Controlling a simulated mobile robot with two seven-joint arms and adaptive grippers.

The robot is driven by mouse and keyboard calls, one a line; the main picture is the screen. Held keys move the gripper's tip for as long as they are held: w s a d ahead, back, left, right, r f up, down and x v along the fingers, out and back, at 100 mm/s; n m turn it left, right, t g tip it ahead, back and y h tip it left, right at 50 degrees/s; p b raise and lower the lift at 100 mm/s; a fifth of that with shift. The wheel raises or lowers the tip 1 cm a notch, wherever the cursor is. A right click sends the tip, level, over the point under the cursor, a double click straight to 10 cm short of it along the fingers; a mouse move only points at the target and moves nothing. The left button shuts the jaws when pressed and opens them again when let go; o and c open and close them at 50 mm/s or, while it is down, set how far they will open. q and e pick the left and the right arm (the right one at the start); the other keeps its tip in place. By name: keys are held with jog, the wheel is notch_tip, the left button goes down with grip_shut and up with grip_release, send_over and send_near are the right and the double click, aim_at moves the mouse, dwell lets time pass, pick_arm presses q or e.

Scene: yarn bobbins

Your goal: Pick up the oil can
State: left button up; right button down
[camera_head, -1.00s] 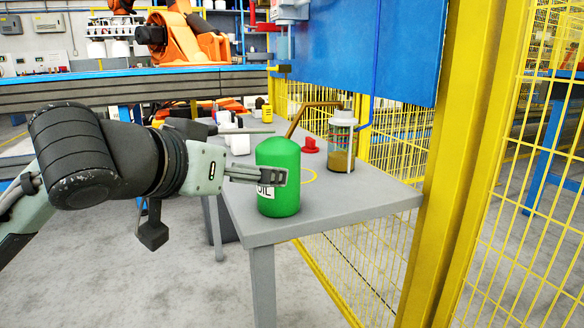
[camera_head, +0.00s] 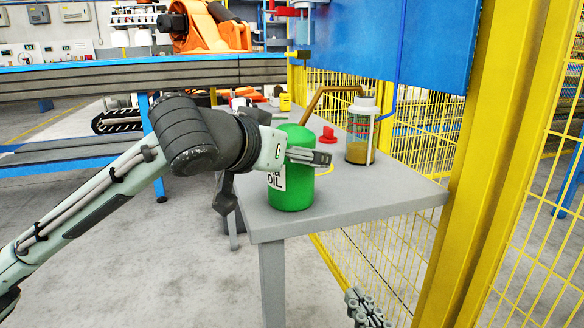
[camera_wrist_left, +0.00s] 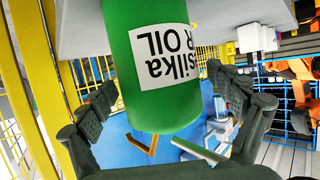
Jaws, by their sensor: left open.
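The green oil can (camera_head: 292,193) stands upright near the front corner of the grey table (camera_head: 395,195). It has a white label and a brown spout (camera_head: 322,97) rising to the right. My left gripper (camera_head: 312,157) reaches across the can's upper part and hides some of it. In the left wrist view the can (camera_wrist_left: 165,105) appears upside down between the two spread fingers (camera_wrist_left: 165,115), with gaps visible at its sides. My right gripper (camera_head: 366,308) shows only partly at the bottom edge, below the table and away from the can; its opening is unclear.
A clear container with brown contents (camera_head: 360,135) and a red object (camera_head: 328,134) stand behind the can. A yellow post (camera_head: 480,160) and mesh fence rise to the right. The table's right front is clear.

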pick_arm(q)
jog(key=c, duration=1.4)
jog(key=shift+c, duration=0.9)
jog(key=shift+r, duration=0.15)
